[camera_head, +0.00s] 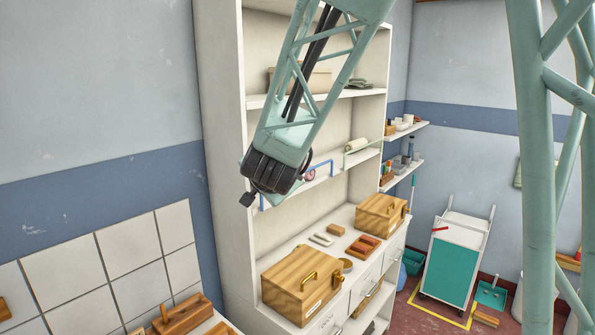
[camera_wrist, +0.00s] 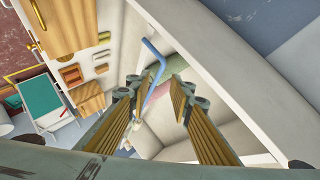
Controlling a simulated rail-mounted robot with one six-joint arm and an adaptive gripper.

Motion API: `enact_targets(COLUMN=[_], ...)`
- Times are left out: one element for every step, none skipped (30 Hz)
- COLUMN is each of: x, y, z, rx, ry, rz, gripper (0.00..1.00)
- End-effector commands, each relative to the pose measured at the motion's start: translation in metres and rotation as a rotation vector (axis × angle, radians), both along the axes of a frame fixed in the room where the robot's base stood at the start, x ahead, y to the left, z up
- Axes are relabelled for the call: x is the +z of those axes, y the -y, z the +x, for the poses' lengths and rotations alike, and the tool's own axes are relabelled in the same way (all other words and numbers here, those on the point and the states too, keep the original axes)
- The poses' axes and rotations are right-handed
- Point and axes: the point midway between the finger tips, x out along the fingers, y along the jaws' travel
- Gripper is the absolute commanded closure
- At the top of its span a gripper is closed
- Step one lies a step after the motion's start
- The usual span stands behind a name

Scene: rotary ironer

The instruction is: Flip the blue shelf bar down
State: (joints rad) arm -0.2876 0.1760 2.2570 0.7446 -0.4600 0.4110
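The blue shelf bar (camera_head: 322,165) stands up along the front edge of the middle shelf in the head view. Its right end bends down to the shelf, and its middle is hidden behind my wrist. In the wrist view the blue bar (camera_wrist: 155,72) runs between my gripper's two fingers in the picture. I cannot tell whether it is actually between them in depth or touches either one. My gripper (camera_wrist: 156,84) is open, with a wide gap between the ribbed fingers. In the head view my wrist covers most of the gripper.
The white shelf unit (camera_head: 228,150) has a tall side panel left of my wrist. Wooden boxes (camera_head: 300,283) and (camera_head: 381,216) stand on the counter below. A teal cart (camera_head: 452,262) is at right.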

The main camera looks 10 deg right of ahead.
Motion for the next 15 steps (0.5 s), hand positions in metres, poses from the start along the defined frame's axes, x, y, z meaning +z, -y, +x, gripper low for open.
enact_targets(x=[0.000, 0.000, 0.000, 0.000, 0.000, 0.000, -0.001, -0.001, -0.002, -0.003, -0.003, -0.004, -0.004, -0.005, -0.006], y=[-0.001, 0.000, 0.001, 0.002, 0.002, 0.003, 0.004, 0.005, 0.006, 0.007, 0.008, 0.009, 0.010, 0.011, 0.012], z=[0.007, 0.011, 0.016, 0.020, 0.024, 0.029, 0.032, 0.035, 0.039, 0.042, 0.045, 0.049, 0.051, 0.054, 0.057], rx=[-0.020, -0.033, -0.053, -0.067, -0.082, -0.100, -0.114, -0.128, -0.147, -0.160, -0.176, -0.194, -0.207, -0.222, -0.240], ry=[0.008, 0.015, 0.023, 0.032, 0.038, 0.048, 0.055, 0.062, 0.071, 0.077, 0.086, 0.095, 0.102, 0.110, 0.119], rz=[0.004, 0.007, 0.011, 0.014, 0.018, 0.021, 0.022, 0.025, 0.027, 0.029, 0.031, 0.031, 0.033, 0.033, 0.033], gripper=[0.80, 0.80, 0.80, 0.80, 0.80, 0.80, 0.80, 0.80, 0.80, 0.80, 0.80, 0.80, 0.80, 0.80, 0.80])
